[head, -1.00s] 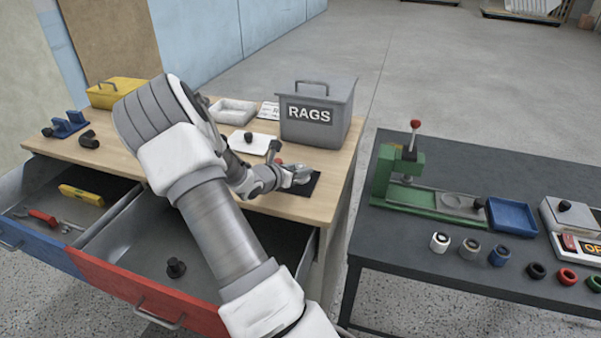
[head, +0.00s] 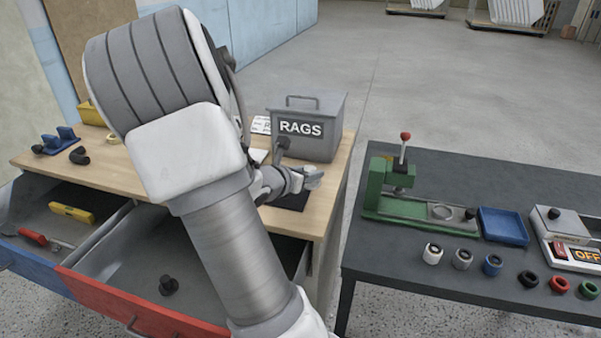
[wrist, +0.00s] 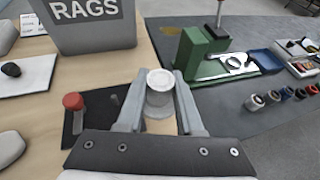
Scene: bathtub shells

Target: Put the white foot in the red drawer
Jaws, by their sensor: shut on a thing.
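My gripper (wrist: 158,98) is shut on the white foot (wrist: 160,78), a short, round white piece between its two fingers in the wrist view. In the head view my gripper (head: 300,180) is above the right end of the wooden bench (head: 120,172); the foot is too small there to tell apart. The red drawer (head: 135,312) is pulled open at the front of the bench, with a black knob-like part (head: 168,286) on its floor. My arm hides part of the drawer and bench.
A grey RAGS box (head: 306,140) stands behind my gripper. The blue drawer (head: 35,268), holding a yellow level (head: 72,212), is open at left. A dark table (head: 400,275) at right bears a green press (head: 385,190), a blue tray (head: 503,225) and several rings.

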